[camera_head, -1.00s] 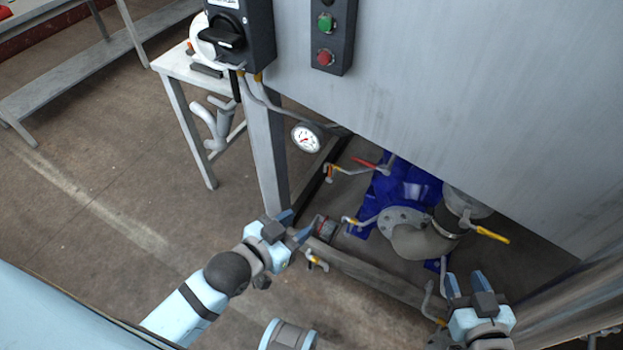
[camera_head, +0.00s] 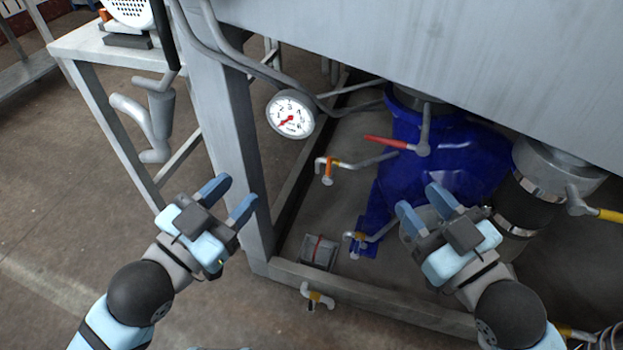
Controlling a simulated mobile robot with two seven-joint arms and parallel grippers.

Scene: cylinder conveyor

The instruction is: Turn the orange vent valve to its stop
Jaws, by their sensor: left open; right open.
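Several small orange-handled valves show under the grey tank. One orange valve (camera_head: 327,170) is on a pipe below the gauge. A second orange valve (camera_head: 358,238) is lower, beside the blue pump body. A third orange valve (camera_head: 318,298) is at the frame's front rail. I cannot tell which one is the vent valve. My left gripper (camera_head: 229,199) is open and empty, left of all three, in front of the grey leg. My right gripper (camera_head: 420,202) is open and empty, right of them, in front of the blue body. Neither visibly holds a valve.
A pressure gauge (camera_head: 290,114) hangs below the tank (camera_head: 430,50). A red lever (camera_head: 388,142) is on the blue pump body (camera_head: 430,160). A yellow lever (camera_head: 608,214) is at the right. The grey leg (camera_head: 215,110) and front rail (camera_head: 370,295) bound the space. Floor at left is clear.

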